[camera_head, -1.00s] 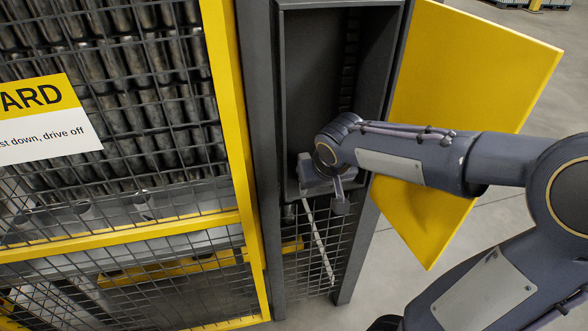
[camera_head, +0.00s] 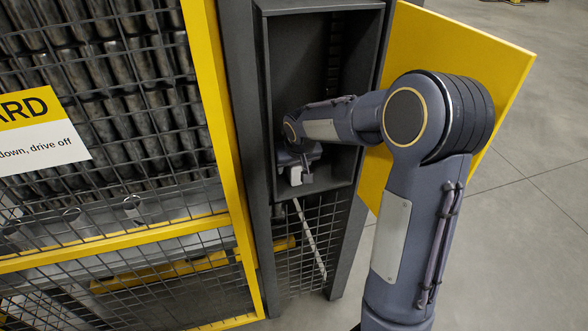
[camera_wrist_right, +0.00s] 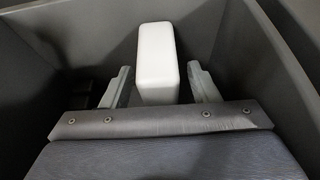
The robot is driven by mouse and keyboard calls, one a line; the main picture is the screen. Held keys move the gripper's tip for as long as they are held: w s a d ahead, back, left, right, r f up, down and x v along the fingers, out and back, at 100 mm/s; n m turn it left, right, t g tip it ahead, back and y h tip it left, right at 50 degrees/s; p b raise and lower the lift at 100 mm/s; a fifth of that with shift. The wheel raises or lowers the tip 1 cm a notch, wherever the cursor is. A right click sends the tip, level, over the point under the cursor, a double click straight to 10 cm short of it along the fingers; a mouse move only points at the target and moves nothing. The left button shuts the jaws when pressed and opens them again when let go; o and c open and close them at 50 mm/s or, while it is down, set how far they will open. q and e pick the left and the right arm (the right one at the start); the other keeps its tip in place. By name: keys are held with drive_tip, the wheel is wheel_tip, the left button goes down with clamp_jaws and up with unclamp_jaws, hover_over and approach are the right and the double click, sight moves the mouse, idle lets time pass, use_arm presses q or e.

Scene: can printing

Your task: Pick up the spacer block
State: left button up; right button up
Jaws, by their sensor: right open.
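The spacer block is a white, rounded oblong block (camera_wrist_right: 157,62) in the right wrist view. It stands in the bottom of the dark open cabinet, and its near end lies between the two fingers of my right gripper (camera_wrist_right: 160,88). A gap shows on each side of it, so the fingers do not touch it. In the head view my right gripper (camera_head: 300,168) is low inside the cabinet, and a small white part of the block (camera_head: 295,176) shows at it. My left gripper is not in view.
The dark cabinet (camera_head: 264,100) has narrow side walls and a front lip close around my right gripper. Its yellow door (camera_head: 450,45) stands open on the right, behind my arm. A yellow-framed mesh guard (camera_head: 215,100) stands on the left. Open floor (camera_head: 530,200) lies to the right.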

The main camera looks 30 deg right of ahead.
drive_tip(key=shift+f, duration=0.15)
drive_tip(key=c, duration=1.1)
drive_tip(key=shift+o, duration=0.2)
